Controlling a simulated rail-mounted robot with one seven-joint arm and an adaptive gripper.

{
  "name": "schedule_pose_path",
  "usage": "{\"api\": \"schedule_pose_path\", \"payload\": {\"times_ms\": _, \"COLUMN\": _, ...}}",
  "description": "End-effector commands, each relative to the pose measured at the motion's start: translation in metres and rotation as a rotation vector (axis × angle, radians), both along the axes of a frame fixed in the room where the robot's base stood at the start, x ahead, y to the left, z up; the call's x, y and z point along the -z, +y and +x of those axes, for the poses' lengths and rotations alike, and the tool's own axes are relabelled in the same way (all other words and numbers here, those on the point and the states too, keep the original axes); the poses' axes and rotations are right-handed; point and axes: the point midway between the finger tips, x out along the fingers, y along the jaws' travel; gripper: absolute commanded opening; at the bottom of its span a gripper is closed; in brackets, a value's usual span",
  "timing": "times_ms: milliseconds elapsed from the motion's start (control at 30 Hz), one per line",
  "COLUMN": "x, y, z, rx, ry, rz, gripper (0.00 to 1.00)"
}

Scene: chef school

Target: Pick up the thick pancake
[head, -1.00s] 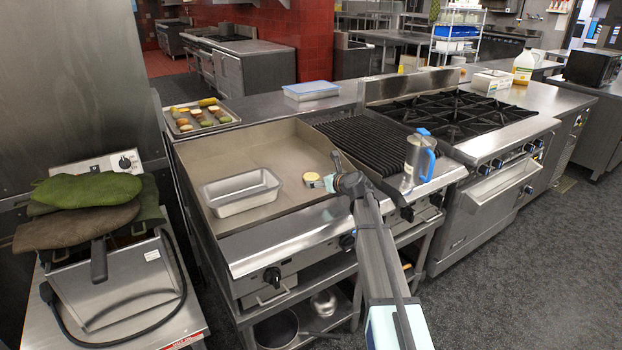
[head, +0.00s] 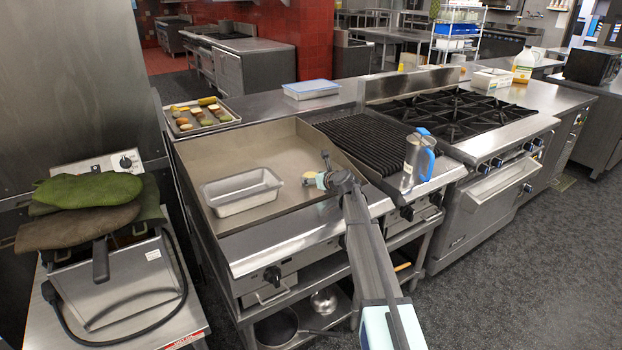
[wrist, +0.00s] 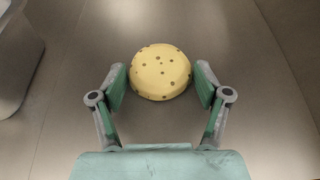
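The thick pancake (wrist: 160,72) is a round yellow disc with small dark spots, lying on the flat griddle (head: 270,150). In the head view the pancake (head: 309,176) is partly hidden by my gripper (head: 322,170). In the wrist view my gripper (wrist: 160,88) is open, with one finger at the left and one at the right of the pancake's near half. A narrow gap shows between each finger pad and the pancake. I cannot tell the exact height of the fingertips above the griddle.
A metal loaf pan (head: 242,192) stands on the griddle left of the pancake; its edge also shows in the wrist view (wrist: 18,60). The griddle's raised right wall and a ribbed grill (head: 362,140) are to the right, with a blue-handled steel jug (head: 412,165).

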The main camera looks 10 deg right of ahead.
Motion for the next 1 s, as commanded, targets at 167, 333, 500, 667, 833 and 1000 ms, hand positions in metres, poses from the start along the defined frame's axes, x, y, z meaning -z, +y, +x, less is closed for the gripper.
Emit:
{"api": "schedule_pose_path", "payload": {"times_ms": 167, "x": 0.0, "y": 0.0, "z": 0.0, "rx": 0.0, "ry": 0.0, "rz": 0.0, "gripper": 0.38}}
{"api": "schedule_pose_path", "payload": {"times_ms": 333, "x": 0.0, "y": 0.0, "z": 0.0, "rx": 0.0, "ry": 0.0, "rz": 0.0, "gripper": 0.38}}
{"api": "schedule_pose_path", "payload": {"times_ms": 500, "x": -0.003, "y": 0.0, "z": 0.0, "rx": 0.0, "ry": 0.0, "rz": 0.0, "gripper": 0.38}}
{"api": "schedule_pose_path", "payload": {"times_ms": 667, "x": -0.013, "y": 0.0, "z": 0.0, "rx": 0.0, "ry": -0.001, "rz": 0.0, "gripper": 0.38}}
{"api": "schedule_pose_path", "payload": {"times_ms": 833, "x": -0.039, "y": 0.0, "z": 0.0, "rx": 0.0, "ry": -0.003, "rz": 0.0, "gripper": 0.38}}
{"api": "schedule_pose_path", "payload": {"times_ms": 1000, "x": -0.079, "y": 0.0, "z": 0.001, "rx": -0.001, "ry": -0.003, "rz": -0.001, "gripper": 0.38}}
